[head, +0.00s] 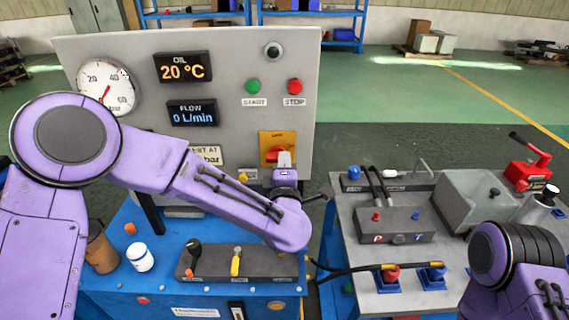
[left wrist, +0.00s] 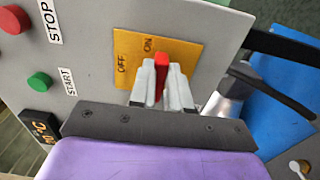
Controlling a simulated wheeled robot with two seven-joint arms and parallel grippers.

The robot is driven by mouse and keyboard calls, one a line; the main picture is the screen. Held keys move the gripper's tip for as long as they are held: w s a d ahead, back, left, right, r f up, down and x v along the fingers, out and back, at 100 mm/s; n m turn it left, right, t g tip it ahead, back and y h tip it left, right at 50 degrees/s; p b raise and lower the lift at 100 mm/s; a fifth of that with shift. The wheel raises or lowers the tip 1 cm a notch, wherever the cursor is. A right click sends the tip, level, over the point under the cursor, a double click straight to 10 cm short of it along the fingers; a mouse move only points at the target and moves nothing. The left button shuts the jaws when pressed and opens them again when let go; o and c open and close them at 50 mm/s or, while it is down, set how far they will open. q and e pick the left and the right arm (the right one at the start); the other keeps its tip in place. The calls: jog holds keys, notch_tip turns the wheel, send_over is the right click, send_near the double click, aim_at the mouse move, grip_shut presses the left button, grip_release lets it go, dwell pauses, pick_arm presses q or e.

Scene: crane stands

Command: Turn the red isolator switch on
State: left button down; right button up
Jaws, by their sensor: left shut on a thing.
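The red isolator switch (head: 272,154) sits on a yellow plate (head: 291,137) on the upright grey panel, above the blue bench. In the left wrist view its red handle (left wrist: 161,66) stands between the fingers, beside the ON and OFF marks on the yellow plate (left wrist: 185,50). My left gripper (head: 284,160) is shut on the red handle; the pale fingers (left wrist: 160,82) press on both its sides. The fingers and wrist hide part of the switch. Of my right arm only links show at lower right; its gripper is out of view.
The panel also bears a round gauge (head: 106,88), a green start button (head: 252,86) and a red stop button (head: 295,86). A white jar (head: 140,257) and a lever block (head: 238,262) stand on the blue bench. A grey-topped stand (head: 350,215) with hoses is at right.

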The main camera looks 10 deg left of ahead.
pick_arm(q)
jog(key=shift+f, duration=0.1)
dwell(0.4)
jog(key=c, duration=1.1)
grip_release()
jog(key=shift+s, duration=0.15)
jog(key=b+v, duration=0.3)
jog(key=v, duration=0.7)
jog(key=shift+s, duration=0.15)
